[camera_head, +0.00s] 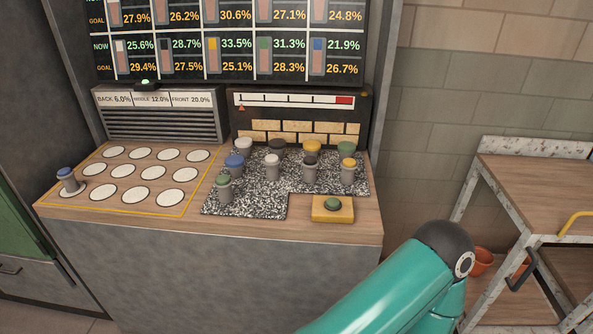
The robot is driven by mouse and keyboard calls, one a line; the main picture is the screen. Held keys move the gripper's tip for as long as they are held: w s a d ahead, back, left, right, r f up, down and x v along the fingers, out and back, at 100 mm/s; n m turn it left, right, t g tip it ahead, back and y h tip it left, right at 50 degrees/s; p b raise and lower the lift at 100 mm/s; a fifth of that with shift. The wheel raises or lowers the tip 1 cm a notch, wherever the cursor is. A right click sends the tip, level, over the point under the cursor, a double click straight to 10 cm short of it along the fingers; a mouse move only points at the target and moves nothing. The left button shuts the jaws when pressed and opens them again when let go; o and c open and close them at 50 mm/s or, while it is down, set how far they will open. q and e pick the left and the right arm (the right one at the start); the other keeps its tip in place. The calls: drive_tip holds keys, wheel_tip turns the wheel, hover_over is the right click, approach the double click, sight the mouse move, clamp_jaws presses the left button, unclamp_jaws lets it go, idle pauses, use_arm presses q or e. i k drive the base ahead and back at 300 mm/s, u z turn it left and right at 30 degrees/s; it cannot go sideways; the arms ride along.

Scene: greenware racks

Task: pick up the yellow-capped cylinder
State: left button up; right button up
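Two yellow-capped cylinders stand on the speckled mat (245,203). One yellow-capped cylinder (349,174) is at the mat's right side, upright with its grey body showing. The other yellow-capped cylinder (312,146) is in the back row, with its body mostly hidden behind a dark-capped cylinder (310,172). A teal link of my arm reaches in from the bottom right, in front of the counter and apart from the cylinders. Neither of my grippers shows in the head view.
Other cylinders with white, dark, green and blue caps crowd the mat. A blue-capped cylinder (68,181) stands at the far left by white circles. A green button on a yellow box (333,214) sits in front. A wooden-shelved rack (530,195) stands right.

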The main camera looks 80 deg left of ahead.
sight(348, 166)
drive_tip(key=u, duration=0.25)
drive_tip(key=i, duration=0.25)
drive_tip(key=u, duration=2.75)
drive_tip(key=k, duration=0.55)
drive_tip(key=u, duration=0.1)
drive_tip(key=i, duration=0.55)
drive_tip(key=z, duration=0.3)
drive_tip(key=k, duration=0.35)
drive_tip(key=u, duration=0.25)
